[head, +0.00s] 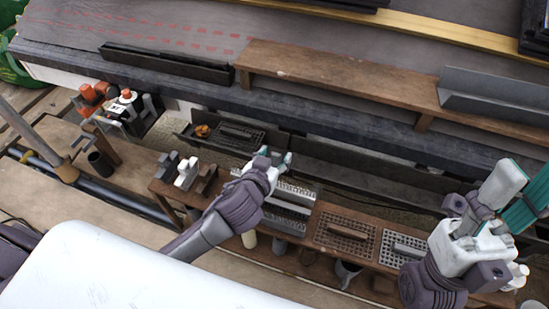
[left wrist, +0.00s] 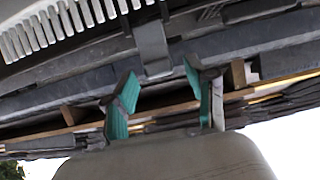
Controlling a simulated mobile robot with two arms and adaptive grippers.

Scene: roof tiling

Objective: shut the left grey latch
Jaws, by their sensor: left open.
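My left gripper (head: 275,158) is open above the gutter in front of the roof edge, beside a pale slotted grate (head: 291,192). In the left wrist view its teal-padded fingers (left wrist: 160,85) are apart, with nothing gripped. A flat grey strap-like piece (left wrist: 152,48), which looks like the grey latch, lies just beyond and between the fingertips. I cannot tell whether they touch it. In the head view the latch is hidden or too small to tell. My right gripper (head: 515,200) is at the right, its teal-padded fingers apart and seemingly empty.
A low wooden bench (head: 330,208) carries grates and small grey blocks (head: 187,173). The dark gutter (head: 375,175) runs along the roof edge (head: 300,122). A brown plank (head: 340,78) and a grey channel (head: 495,95) lie on the roof. Orange-topped bottles stand at left.

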